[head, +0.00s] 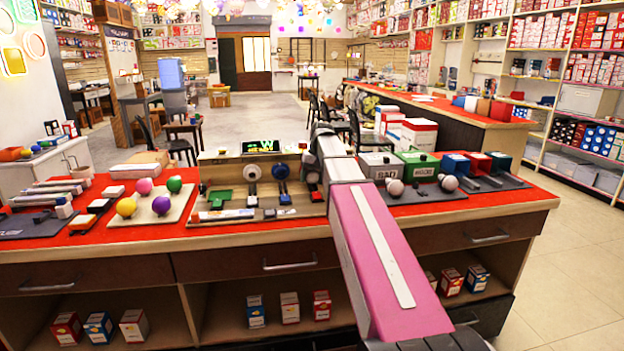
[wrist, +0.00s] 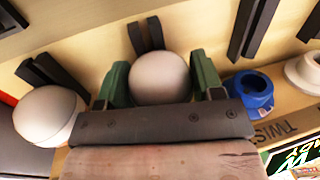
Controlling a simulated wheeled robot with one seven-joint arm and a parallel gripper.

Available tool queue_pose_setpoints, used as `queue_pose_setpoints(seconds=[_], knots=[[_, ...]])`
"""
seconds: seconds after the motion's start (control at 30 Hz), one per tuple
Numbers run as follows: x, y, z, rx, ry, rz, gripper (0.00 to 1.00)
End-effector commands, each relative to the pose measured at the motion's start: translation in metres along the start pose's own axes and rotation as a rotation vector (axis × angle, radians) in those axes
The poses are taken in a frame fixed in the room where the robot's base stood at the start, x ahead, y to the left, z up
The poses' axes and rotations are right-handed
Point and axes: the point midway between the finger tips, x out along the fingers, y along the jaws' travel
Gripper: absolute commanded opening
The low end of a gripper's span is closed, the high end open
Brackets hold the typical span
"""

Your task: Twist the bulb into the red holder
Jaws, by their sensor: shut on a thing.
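A white round bulb (wrist: 160,78) sits between the two green fingers of my gripper (wrist: 160,88) in the wrist view, and the fingers are shut on it. Its base is hidden, and I cannot tell whether it is in a holder. No red holder shows clearly; the spot under the bulb is covered. In the head view my gripper is hidden behind my pink arm, at the right part of the wooden board (head: 262,212). A second white bulb (wrist: 48,113) shows at the left of the wrist view. A blue ring-shaped holder (wrist: 250,92) and a white one (wrist: 305,72) stand to the right.
Dark paired bars (wrist: 252,28) stand out from the board. A lit display (head: 261,146) tops it. A tray with coloured balls (head: 161,205) lies left on the red counter (head: 345,228). Boxes (head: 416,163) and two pale bulbs (head: 449,183) stand right of my arm.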

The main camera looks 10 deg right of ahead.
Motion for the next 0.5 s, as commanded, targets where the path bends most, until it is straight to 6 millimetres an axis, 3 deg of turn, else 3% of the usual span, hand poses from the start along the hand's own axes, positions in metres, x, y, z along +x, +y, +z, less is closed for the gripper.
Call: queue_pose_setpoints(seconds=[0.3,0.5], knots=[[0.0006,0.0006,-0.0003,0.002,-0.001,-0.164,0.38],[0.0003,-0.0003,-0.0003,0.0,-0.001,-0.175,0.38]])
